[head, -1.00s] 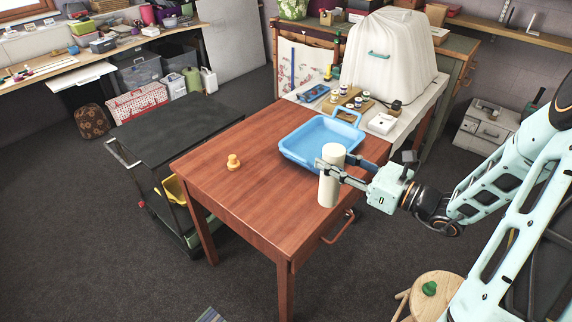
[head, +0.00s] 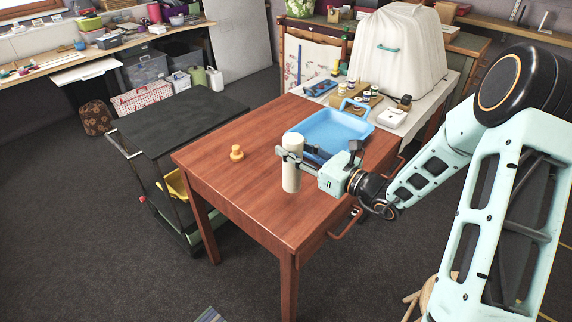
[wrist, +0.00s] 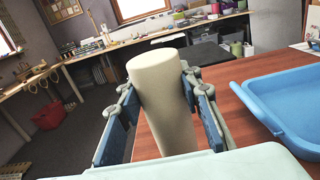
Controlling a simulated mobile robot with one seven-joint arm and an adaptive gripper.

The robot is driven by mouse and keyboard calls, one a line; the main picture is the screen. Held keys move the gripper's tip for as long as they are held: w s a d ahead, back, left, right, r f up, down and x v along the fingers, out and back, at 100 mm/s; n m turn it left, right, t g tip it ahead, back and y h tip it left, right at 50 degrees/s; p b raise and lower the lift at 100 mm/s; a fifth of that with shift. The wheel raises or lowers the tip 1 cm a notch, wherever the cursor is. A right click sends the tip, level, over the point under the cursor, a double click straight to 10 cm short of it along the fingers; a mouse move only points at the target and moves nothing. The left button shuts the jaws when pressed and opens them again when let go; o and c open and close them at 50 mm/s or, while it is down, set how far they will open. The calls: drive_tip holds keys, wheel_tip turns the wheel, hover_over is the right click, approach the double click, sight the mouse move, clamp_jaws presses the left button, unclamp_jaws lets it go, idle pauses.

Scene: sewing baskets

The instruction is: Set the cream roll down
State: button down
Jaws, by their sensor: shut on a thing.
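The cream roll (head: 291,178) is an upright pale cylinder over the front right part of the red-brown wooden table (head: 235,192). My gripper (head: 291,157) is shut around its upper part. In the wrist view the roll (wrist: 162,100) stands between my two blue-padded fingers, with its top just above them. Whether its lower end touches the table or is a little above it, I cannot tell. The blue tray (head: 340,138) lies behind it on the table, partly hidden by the roll and my gripper.
An orange-yellow peg-like piece (head: 237,153) stands on the table to the left of the roll. The table's front left is bare. A black cart (head: 180,120) adjoins the table's left side. A side table with jars (head: 362,97) and a white covered object (head: 405,50) stands behind.

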sight(286, 163)
drive_tip(key=shift+w+a+f+b, duration=0.15)
drive_tip(key=shift+w+a+f, duration=0.15)
drive_tip(key=shift+f, duration=0.7)
drive_tip(key=shift+w+a+f+b, duration=0.15)
drive_tip(key=shift+w+a+f, duration=0.15)
drive_tip(key=shift+f, duration=0.65)
drive_tip(key=shift+w+a+f+b, duration=0.2)
drive_tip(key=shift+a+f, duration=0.15)
drive_tip(key=shift+f, duration=0.65)
drive_tip(key=shift+f, duration=0.1)
drive_tip(key=c, duration=1.4)
unclamp_jaws()
